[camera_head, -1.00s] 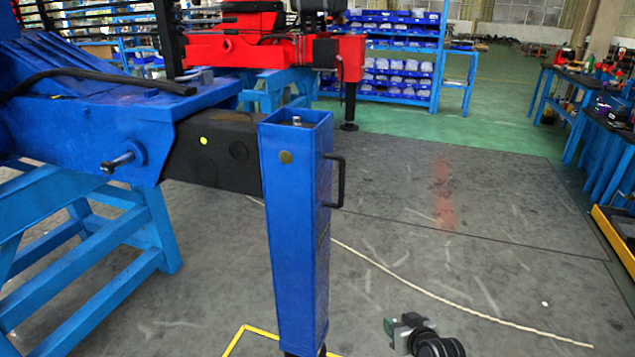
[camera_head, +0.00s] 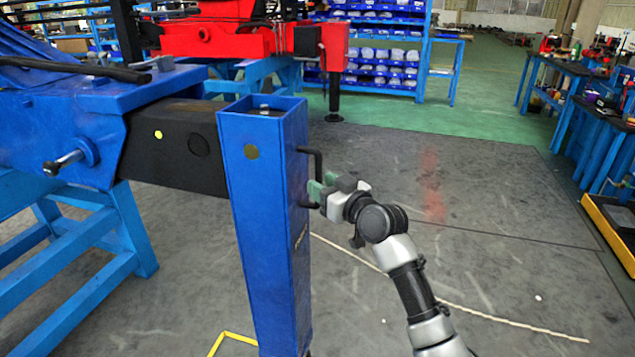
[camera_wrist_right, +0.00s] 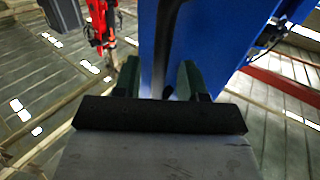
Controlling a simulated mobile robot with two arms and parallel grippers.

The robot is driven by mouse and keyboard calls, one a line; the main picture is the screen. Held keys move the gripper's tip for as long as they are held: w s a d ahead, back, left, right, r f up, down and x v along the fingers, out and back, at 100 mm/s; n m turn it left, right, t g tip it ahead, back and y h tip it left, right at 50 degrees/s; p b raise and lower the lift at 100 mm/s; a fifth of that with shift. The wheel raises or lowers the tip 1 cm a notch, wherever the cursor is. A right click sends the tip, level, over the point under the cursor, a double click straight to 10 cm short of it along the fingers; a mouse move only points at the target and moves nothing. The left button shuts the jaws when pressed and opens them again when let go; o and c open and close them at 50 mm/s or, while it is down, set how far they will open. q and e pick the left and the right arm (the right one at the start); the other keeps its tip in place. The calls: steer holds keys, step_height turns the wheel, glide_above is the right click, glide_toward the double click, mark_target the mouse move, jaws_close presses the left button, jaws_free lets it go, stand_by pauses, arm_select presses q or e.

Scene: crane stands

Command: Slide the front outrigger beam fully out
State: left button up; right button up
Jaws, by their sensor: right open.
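The front outrigger beam (camera_head: 168,148) is black, with a yellow dot, and sticks part way out of the blue housing (camera_head: 70,130). Its outer end meets an upright blue leg (camera_head: 268,230). A black bar handle (camera_head: 318,160) is on the leg's right side. My right gripper (camera_head: 317,190) is at the lower part of this handle with its jaws open. In the right wrist view the dark handle bar (camera_wrist_right: 168,45) runs between the two green fingers, with the blue leg (camera_wrist_right: 220,40) behind. Whether the fingers touch the bar cannot be told. My left gripper is not in view.
A T-handled pin (camera_head: 68,161) sticks out of the housing's side. A blue trestle (camera_head: 85,245) stands below it. A red crane unit (camera_head: 230,35) is behind. Workbenches (camera_head: 590,110) line the right. The grey floor (camera_head: 480,200) right of the leg is clear.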

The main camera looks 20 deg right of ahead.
steer(key=shift+x, duration=1.1)
jaws_close()
